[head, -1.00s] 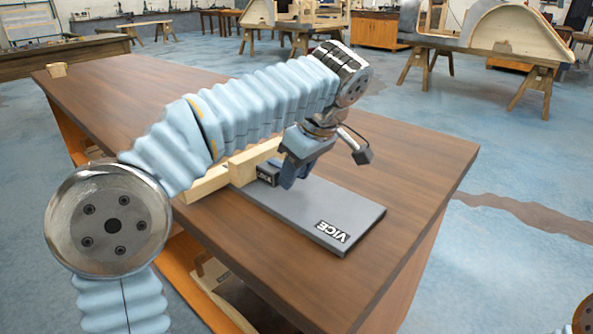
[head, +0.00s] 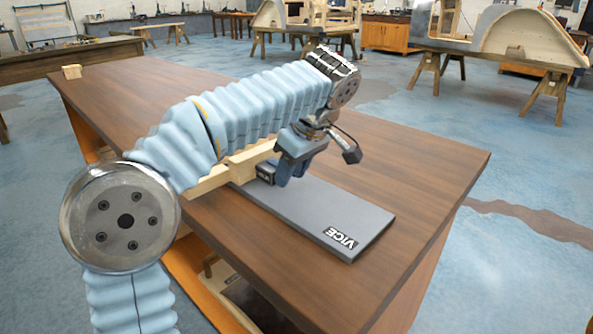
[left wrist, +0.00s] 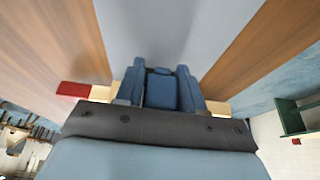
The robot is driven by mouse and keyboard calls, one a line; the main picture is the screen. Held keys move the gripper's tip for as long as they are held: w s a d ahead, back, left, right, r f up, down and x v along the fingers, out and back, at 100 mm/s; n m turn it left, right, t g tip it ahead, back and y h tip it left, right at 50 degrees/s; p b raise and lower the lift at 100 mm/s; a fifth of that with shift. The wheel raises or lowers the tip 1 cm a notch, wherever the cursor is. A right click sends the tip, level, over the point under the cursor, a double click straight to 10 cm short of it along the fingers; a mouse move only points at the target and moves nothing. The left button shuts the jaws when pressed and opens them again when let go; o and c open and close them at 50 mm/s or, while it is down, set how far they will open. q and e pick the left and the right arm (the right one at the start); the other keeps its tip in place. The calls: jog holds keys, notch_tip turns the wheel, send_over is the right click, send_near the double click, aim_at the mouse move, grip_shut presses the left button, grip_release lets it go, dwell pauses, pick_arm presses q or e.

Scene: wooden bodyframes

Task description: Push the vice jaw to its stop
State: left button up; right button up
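The vice has a flat grey base plate (head: 310,212) with a white VICE label, lying on the brown table. Its small dark jaw block (head: 265,173), with a pale mark, is at the plate's far-left end, close to a pale wooden piece (head: 246,164). My left gripper (head: 287,180) points down over the plate, right beside the jaw on the label side; I cannot tell if they touch. In the left wrist view its blue fingers (left wrist: 161,85) stand over the grey plate, with a blue shape between them. Whether they grip anything is unclear. My right gripper is out of view.
A small wooden block (head: 72,71) sits at the table's far-left corner. The brown tabletop (head: 410,160) is clear right of the vice. Trestles with wooden frames stand farther back.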

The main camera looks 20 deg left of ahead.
pick_arm(q)
jog(key=o, duration=0.3)
jog(key=shift+w+a, duration=0.1)
jog(key=shift+a, duration=0.2)
jog(key=shift+d, duration=0.1)
jog(key=shift+d+r, duration=0.15)
jog(key=shift+r, duration=0.2)
jog(key=p+v, duration=0.3)
jog(key=v, duration=1)
